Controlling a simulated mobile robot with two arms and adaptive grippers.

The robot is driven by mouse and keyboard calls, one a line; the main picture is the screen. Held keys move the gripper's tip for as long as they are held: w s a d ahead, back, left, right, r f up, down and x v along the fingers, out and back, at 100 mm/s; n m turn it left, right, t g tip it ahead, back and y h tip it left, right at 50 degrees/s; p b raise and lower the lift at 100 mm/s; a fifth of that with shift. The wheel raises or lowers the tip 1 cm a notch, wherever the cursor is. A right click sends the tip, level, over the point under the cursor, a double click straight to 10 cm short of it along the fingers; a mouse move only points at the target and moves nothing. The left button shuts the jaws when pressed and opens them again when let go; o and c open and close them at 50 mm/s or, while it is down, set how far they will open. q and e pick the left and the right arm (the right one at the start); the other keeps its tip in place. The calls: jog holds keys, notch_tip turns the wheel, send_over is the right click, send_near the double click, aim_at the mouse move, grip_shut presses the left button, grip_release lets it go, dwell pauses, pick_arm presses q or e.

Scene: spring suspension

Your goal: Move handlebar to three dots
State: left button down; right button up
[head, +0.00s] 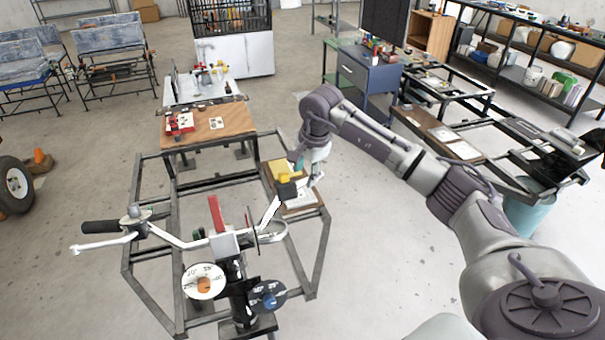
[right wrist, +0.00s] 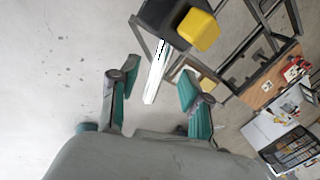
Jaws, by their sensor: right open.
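The handlebar (head: 185,240) is a white bar on a black post, with a black grip (head: 100,227) at its left end and white levers. Its right end is partly hidden near my right gripper (head: 312,178). In the right wrist view my right gripper (right wrist: 158,88) is open, its teal fingers apart. A white lever (right wrist: 155,78) reaches into the space between them, and contact cannot be told. A white disc (head: 204,270) and a dark blue disc (head: 267,296) sit below the handlebar. Their marks are too small to read as three dots. My left gripper is not in view.
A metal frame (head: 318,245) surrounds the post. A brown board table (head: 225,135) with red parts stands behind it. A blue cabinet (head: 367,77) and low frames stand further back. Open floor lies between.

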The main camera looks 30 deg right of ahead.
aim_at(303, 181)
jog(key=shift+p+x, duration=0.4)
jog(key=shift+x, duration=1.4)
grip_shut()
